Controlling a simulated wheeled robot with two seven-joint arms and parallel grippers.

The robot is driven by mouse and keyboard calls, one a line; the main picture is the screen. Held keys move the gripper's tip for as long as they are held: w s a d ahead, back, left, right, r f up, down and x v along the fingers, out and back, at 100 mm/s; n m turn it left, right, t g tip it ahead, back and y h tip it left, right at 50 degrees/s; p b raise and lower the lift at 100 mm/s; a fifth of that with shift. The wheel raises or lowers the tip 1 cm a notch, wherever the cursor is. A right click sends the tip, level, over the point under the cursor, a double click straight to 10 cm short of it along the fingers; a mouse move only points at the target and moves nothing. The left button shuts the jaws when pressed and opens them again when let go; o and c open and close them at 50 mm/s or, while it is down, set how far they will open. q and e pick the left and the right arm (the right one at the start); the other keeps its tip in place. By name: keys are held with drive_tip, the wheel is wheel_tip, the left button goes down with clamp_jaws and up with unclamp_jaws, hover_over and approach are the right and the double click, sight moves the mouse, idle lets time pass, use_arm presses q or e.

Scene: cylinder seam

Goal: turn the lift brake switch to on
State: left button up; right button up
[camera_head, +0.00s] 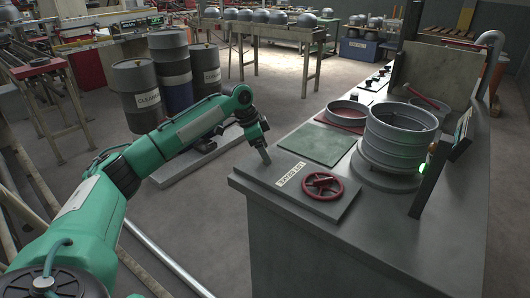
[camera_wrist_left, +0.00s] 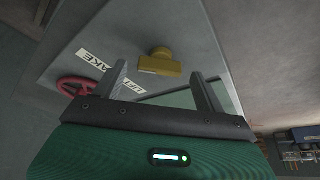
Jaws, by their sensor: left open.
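A yellow knob (camera_wrist_left: 160,64) on the grey panel shows in the left wrist view, next to a white label (camera_wrist_left: 132,89) of which I can read "LIFT" and "AKE". It looks like the lift brake switch; its on or off setting cannot be read. In the head view the label (camera_head: 290,174) lies on the bench corner, and the knob is not visible, likely behind my gripper. My left gripper (camera_head: 265,156) points down at that corner; in the wrist view its open fingers (camera_wrist_left: 158,76) stand either side of the knob's line, apparently not gripping it. My right gripper is out of view.
A red handwheel (camera_head: 322,185) sits beside the label, also in the wrist view (camera_wrist_left: 77,85). Behind are a green plate (camera_head: 317,143), a stacked grey cylinder (camera_head: 400,135) and an upright post with a green light (camera_head: 423,168). Drums (camera_head: 137,92) stand back left.

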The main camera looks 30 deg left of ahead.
use_arm(q)
drive_tip(key=shift+w+d+f, duration=0.1)
drive_tip(key=shift+d+f, duration=0.05)
drive_tip(key=shift+f, duration=0.3)
drive_tip(key=c, duration=1)
